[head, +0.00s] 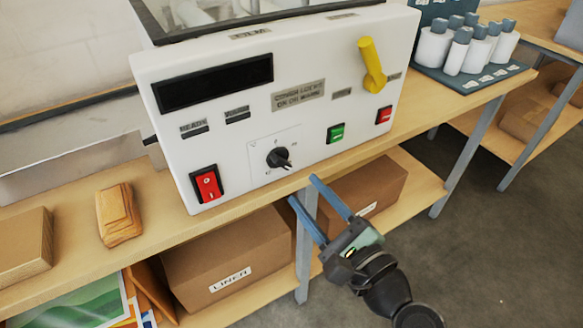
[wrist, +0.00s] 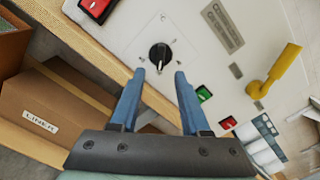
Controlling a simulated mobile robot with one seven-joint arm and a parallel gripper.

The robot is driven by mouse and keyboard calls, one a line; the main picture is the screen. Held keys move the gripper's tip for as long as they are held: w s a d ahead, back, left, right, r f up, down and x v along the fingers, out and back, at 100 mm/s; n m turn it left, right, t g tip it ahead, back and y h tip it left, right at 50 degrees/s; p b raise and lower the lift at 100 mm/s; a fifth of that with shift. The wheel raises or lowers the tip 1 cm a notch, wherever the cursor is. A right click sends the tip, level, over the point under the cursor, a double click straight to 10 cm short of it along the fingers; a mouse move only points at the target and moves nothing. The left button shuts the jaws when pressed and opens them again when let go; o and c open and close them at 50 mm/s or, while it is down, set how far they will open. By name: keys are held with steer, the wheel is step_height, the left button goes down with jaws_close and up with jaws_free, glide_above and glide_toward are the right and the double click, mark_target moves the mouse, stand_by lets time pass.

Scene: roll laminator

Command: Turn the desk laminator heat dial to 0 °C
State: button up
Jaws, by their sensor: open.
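The laminator (head: 300,92) is a white box on a wooden bench. Its heat dial (head: 279,157) is a small black knob on a marked plate low on the front panel. In the head view the knob's pointer is aimed toward the lower right; the scale marks are too small to read. The dial also shows in the wrist view (wrist: 158,55), ahead of my gripper and centred between the fingers. My gripper (head: 302,189) has two blue fingers, open and empty, below and to the right of the dial, apart from it.
A red rocker switch (head: 207,185) is left of the dial. A green button (head: 336,133), a red button (head: 384,115) and a yellow lever (head: 372,65) are to the right. The bench's front edge runs just below the laminator. A liner box (head: 228,258) sits on the shelf beneath.

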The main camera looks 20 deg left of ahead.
mark_target(284, 166)
steer(key=x, duration=0.6)
steer(key=shift+w+a, duration=0.3)
jaws_close()
